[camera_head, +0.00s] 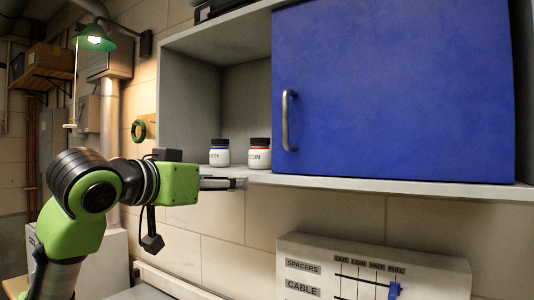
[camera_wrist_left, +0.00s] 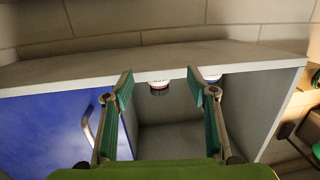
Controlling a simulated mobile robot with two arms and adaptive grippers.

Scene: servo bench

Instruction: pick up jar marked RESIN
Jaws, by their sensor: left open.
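The jar marked RESIN (camera_head: 260,154) is white with a dark lid and a red band; its label partly reads "ESIN". It stands upright on the shelf (camera_head: 350,187), close to the blue door's left edge. My left gripper (camera_head: 240,184) is at the shelf's front edge, just below and left of the jar. In the left wrist view, my left gripper (camera_wrist_left: 160,80) is open, with its two fingers apart. The RESIN jar (camera_wrist_left: 159,84) shows between the fingertips, beyond them and untouched as far as I can see. My right gripper is not in view.
A second white jar with a blue band (camera_head: 219,153), label ending in "TTY", stands left of the RESIN jar. A blue cabinet door (camera_head: 395,90) with a metal handle (camera_head: 288,120) is on the right. A panel with sliders (camera_head: 370,270) is below the shelf.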

